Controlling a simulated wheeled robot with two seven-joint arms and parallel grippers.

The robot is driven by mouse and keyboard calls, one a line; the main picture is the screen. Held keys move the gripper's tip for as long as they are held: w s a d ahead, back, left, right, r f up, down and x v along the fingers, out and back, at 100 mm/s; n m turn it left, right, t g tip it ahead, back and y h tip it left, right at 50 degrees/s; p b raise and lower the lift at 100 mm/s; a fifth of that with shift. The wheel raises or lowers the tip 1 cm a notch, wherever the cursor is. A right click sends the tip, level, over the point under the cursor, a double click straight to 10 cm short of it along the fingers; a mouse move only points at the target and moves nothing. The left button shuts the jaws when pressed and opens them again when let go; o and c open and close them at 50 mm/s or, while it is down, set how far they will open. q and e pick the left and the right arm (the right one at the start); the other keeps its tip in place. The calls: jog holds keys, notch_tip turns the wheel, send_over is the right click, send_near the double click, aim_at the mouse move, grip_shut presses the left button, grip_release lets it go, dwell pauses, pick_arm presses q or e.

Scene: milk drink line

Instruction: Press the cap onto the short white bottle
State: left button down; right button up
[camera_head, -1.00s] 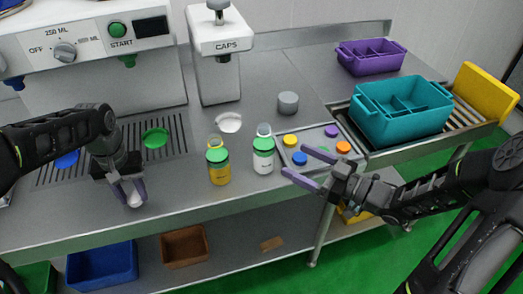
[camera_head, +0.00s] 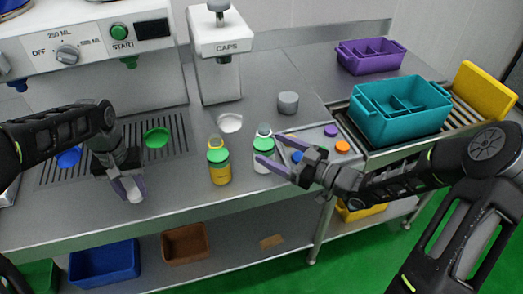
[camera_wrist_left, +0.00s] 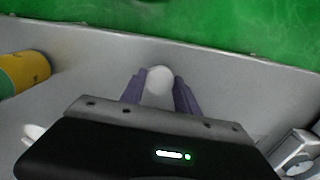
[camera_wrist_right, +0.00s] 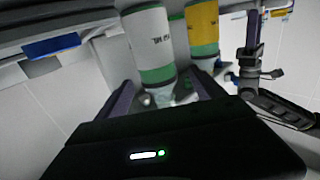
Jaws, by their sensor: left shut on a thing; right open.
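The short white bottle (camera_head: 262,165) stands upright on the counter, with a green band (camera_head: 264,145) at its shoulder and a pale top. My left gripper (camera_head: 132,190) is shut on a small white round piece (camera_wrist_left: 160,80), apparently the cap, over the counter's front edge, well left of the bottle. My right gripper (camera_head: 264,152) is open at the bottle, coming from the right. Its fingers partly hide the bottle in the head view. In the right wrist view the white bottle (camera_wrist_right: 150,35) shows beyond and between the spread fingers; I cannot tell whether they touch it.
A yellow bottle (camera_head: 219,173) with a green band stands close left of the white one. The caps dispenser (camera_head: 219,70) and a white disc (camera_head: 230,123) are behind. A tray of coloured discs (camera_head: 315,134) lies partly behind my right gripper. A grey cylinder (camera_head: 288,103) stands behind.

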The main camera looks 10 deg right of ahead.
aim_at(263, 143)
jog(key=p+x, duration=0.1)
jog(key=x, duration=0.3)
jog(key=shift+w, duration=0.1)
dwell(0.4)
grip_shut()
dwell(0.7)
